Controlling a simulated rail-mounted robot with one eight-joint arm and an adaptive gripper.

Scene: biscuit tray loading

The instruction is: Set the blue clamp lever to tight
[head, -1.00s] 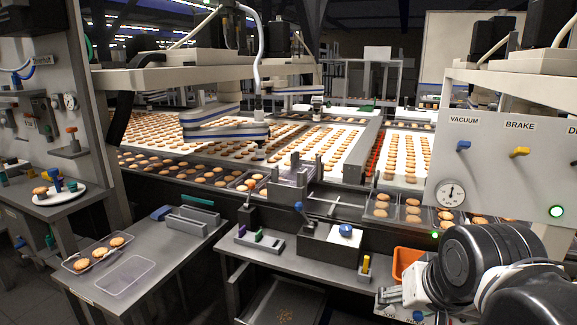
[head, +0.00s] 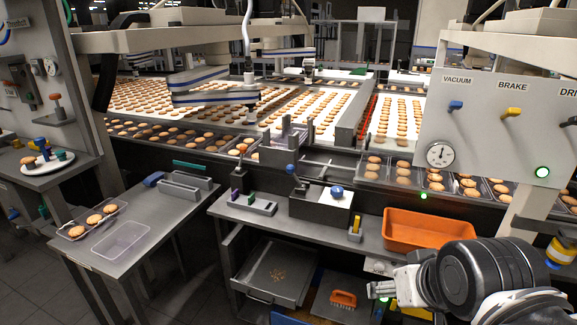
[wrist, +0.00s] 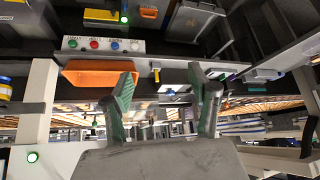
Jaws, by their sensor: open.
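A lever with a blue ball end (head: 290,169) stands at the left end of a dark fixture block (head: 322,211) on the middle bench. Its ball is up and tilted left of its base. No tight or loose marking is readable. My gripper (head: 374,288) is low at the right, in front of the bench and apart from the lever. In the wrist view its two fingers (wrist: 163,88) are spread wide with nothing between them.
An orange bin (head: 388,241) stands right of the fixture, with a yellow piece (head: 355,226) between them. A panel (head: 484,150) with VACUUM and BRAKE levers is at upper right. A slotted holder (head: 247,207) lies left. An orange brush (head: 343,298) is below.

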